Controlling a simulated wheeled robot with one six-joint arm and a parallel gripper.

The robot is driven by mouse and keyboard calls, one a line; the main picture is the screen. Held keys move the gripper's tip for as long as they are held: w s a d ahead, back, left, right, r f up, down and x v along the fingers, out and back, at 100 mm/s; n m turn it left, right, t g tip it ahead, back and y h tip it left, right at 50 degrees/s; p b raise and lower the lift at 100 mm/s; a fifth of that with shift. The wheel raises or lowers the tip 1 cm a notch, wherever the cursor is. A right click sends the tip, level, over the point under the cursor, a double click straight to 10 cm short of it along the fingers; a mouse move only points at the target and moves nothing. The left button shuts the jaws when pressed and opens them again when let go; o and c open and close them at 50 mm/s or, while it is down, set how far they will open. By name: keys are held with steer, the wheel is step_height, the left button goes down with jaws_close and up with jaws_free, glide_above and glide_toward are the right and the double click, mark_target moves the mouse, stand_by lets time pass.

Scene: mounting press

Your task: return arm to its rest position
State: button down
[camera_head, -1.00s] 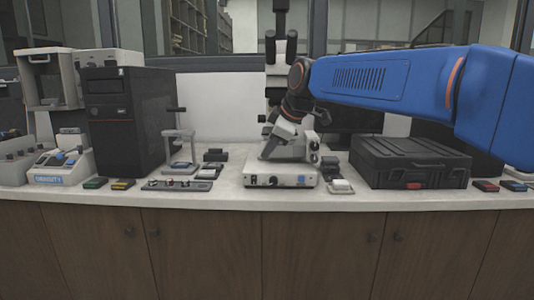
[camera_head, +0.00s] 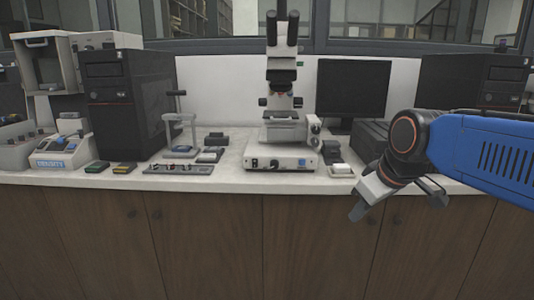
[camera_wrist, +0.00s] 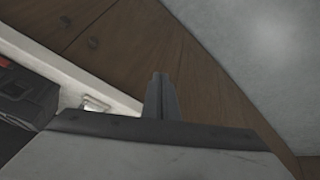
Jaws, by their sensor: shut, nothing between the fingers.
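My blue arm (camera_head: 485,152) reaches in from the right edge of the head view. My gripper (camera_head: 357,213) hangs at its end, tilted down and to the left, in front of the counter's front edge at the right. In the wrist view my gripper (camera_wrist: 160,76) shows its fingers together with nothing between them. Behind them are the wooden cabinet fronts and grey floor.
The counter (camera_head: 230,178) holds a microscope (camera_head: 281,90), a monitor (camera_head: 352,88), a black computer tower (camera_head: 125,105) and a black case (camera_head: 369,140), partly hidden by my arm. Wooden cabinet doors (camera_head: 205,240) lie below. The space before the cabinets at left is clear.

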steer(key=s+d+f+m, duration=0.3)
steer(key=s+f, duration=0.4)
steer(key=s+d+f+m+h, duration=0.1)
steer(key=s+d+f+m, duration=0.2)
steer(key=s+f, duration=0.3)
steer(key=shift+s+d+f+g+h, duration=0.35)
steer(key=shift+s+d, duration=0.45)
steer(key=shift+s, duration=0.45)
